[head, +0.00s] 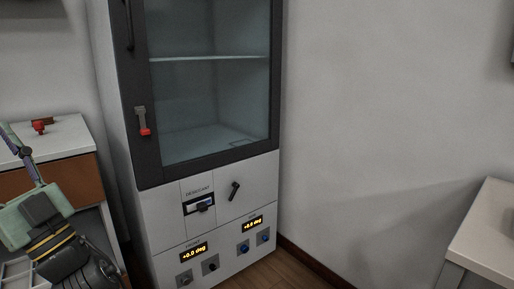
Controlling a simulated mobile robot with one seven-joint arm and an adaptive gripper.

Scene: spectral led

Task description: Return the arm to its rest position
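A dark, rounded shape with yellow bands (55,247) at the lower left looks like the end part of my arm. It is in front of a pale green device (28,212) with a slim dark and purplish upright part. I cannot make out my gripper's fingers there, nor whether they hold anything. I cannot tell if the arm touches the green device.
A tall cabinet (160,225) stands at centre with its glass door (205,100) closed. Its lower panel has displays, knobs and a small black lever (234,191). A counter with a red item (39,126) is at left. A pale table (492,235) is at right. Bare floor lies between.

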